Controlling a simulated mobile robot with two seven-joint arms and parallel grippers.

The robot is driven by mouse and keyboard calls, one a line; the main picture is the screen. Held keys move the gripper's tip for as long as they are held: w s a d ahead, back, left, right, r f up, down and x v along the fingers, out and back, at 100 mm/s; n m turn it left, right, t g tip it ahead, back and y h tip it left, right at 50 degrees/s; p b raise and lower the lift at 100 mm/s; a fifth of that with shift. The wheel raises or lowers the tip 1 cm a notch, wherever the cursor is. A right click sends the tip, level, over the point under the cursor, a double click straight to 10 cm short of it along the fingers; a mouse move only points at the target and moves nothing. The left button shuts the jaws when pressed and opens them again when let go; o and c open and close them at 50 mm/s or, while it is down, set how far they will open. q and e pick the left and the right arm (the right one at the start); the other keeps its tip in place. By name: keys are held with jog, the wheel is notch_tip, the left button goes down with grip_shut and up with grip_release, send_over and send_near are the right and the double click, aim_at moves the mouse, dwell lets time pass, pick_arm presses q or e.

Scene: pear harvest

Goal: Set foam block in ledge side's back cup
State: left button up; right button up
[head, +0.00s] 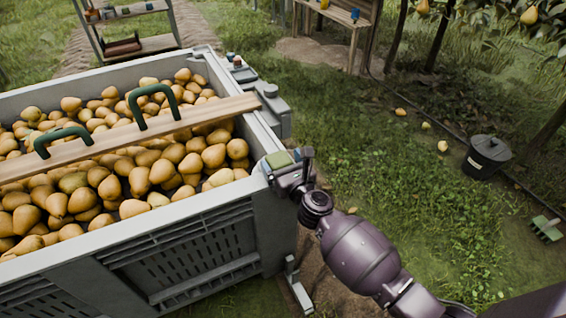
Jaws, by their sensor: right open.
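My right gripper (288,168) is at the near right corner of the pear bin (262,135), over its rim. It is open. A small green block (279,159), perhaps the foam block, shows right at the fingers; I cannot tell whether it rests on the rim or touches them. A grey ledge (277,118) sticks out from the bin's right side farther back, with a round grey cup-like part (270,90) on it. Small red and blue items (237,62) sit behind that; whether a cup is there is too small to tell. My left gripper is not in view.
Pears (150,170) fill the bin, and a wooden plank (110,140) with two green handles lies across it. A black bucket (487,157) and a green brush-like tool (547,228) are on the grass at right. Shelves (130,30) and a wooden table (335,15) stand behind.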

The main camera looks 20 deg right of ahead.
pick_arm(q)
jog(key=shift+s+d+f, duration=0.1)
pick_arm(e)
jog(key=s, duration=1.2)
jog(key=shift+d, duration=0.25)
